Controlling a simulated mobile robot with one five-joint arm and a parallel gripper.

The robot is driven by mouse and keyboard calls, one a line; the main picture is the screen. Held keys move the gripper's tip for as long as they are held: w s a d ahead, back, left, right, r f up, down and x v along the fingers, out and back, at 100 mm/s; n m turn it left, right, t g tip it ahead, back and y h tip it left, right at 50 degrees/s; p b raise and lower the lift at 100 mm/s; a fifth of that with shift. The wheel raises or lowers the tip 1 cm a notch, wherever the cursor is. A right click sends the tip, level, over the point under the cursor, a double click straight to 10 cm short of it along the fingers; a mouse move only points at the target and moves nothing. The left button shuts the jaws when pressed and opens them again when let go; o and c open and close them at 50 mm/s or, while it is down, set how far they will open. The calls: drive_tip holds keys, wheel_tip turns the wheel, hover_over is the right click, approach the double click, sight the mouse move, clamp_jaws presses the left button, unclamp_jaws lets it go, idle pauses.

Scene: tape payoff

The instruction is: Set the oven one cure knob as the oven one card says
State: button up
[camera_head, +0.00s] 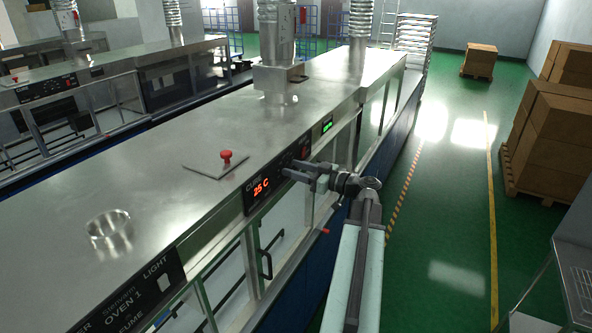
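Oven one (124,304) is the long steel oven in front, with "OVEN 1" on its near black panel. Its cure panel (249,199) is black, marked "CURE", with a display (261,187) reading 25 C in orange. My gripper (288,169) reaches in from the right, its fingers pointing left at the right part of this panel. The fingers look slightly apart, but I cannot make out whether a knob is between them. The cure knob is not clearly visible and may be behind the fingers. I cannot make out an oven one card.
A red stop button (226,156) stands on a plate on the oven top, and a round metal cup (109,229) is nearer. Door handles (266,264) jut out below the panel. The green aisle (437,241) at right is clear; boxes (552,135) stand beyond.

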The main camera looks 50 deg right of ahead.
clamp_jaws()
